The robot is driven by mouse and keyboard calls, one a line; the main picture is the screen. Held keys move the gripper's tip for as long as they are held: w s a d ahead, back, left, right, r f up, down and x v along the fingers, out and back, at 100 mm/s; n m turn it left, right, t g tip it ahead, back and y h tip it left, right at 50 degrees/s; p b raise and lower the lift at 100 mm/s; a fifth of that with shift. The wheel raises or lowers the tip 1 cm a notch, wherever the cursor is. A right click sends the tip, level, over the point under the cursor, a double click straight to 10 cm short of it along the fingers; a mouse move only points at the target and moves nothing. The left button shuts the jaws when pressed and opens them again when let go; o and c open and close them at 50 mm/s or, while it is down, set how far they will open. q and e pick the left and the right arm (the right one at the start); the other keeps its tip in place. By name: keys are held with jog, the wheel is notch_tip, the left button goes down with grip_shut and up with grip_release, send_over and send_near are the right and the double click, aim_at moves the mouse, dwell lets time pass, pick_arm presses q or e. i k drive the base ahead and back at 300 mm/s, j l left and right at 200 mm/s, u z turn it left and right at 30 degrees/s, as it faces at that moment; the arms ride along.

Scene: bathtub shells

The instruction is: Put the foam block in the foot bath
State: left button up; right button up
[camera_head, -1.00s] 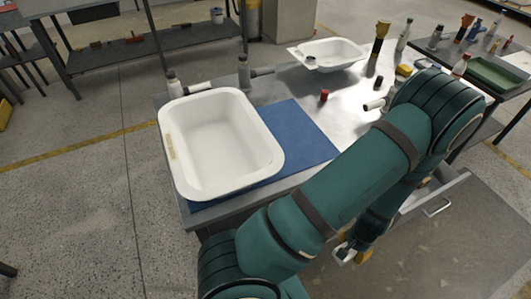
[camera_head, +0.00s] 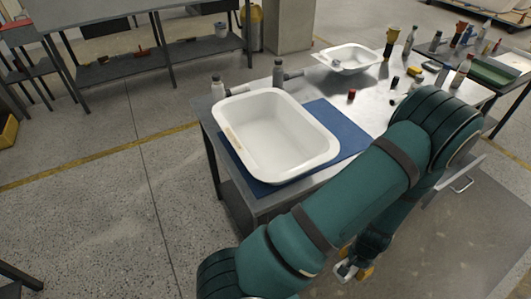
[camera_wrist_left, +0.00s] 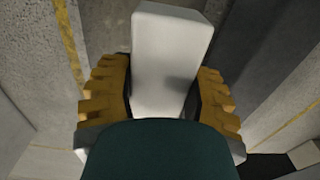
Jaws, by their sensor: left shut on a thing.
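A white block, which looks like the foam block (camera_wrist_left: 165,60), stands between the yellow-brown pads of my left gripper (camera_wrist_left: 165,98) in the left wrist view. The pads press on its two sides. In the head view my left gripper (camera_head: 354,264) hangs low beside the bench, below its top. A large white tub (camera_head: 277,135), probably the foot bath, sits on a blue mat (camera_head: 345,130) on the bench. It looks empty, and my gripper is apart from it. My right gripper is not in view.
A smaller white basin (camera_head: 348,57) sits at the back of the bench top (camera_head: 325,85). Bottles, a red cap (camera_head: 351,94) and several small items stand around it.

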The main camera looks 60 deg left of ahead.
aim_at(262, 136)
jog(key=k+j+z, duration=0.1)
jog(key=k, duration=0.25)
jog(key=k+j, duration=0.45)
jog(key=j, duration=0.25)
jog(key=k+j+z, duration=0.1)
jog(key=j, duration=0.35)
jog(key=k+j+z, duration=0.1)
jog(key=j, duration=0.3)
jog(key=k+j, duration=0.2)
jog(key=j, duration=0.15)
jog(key=k+j+z, duration=0.1)
jog(key=j, duration=0.3)
jog(key=k+j, duration=0.25)
jog(key=j, duration=0.15)
jog(key=z, duration=0.05)
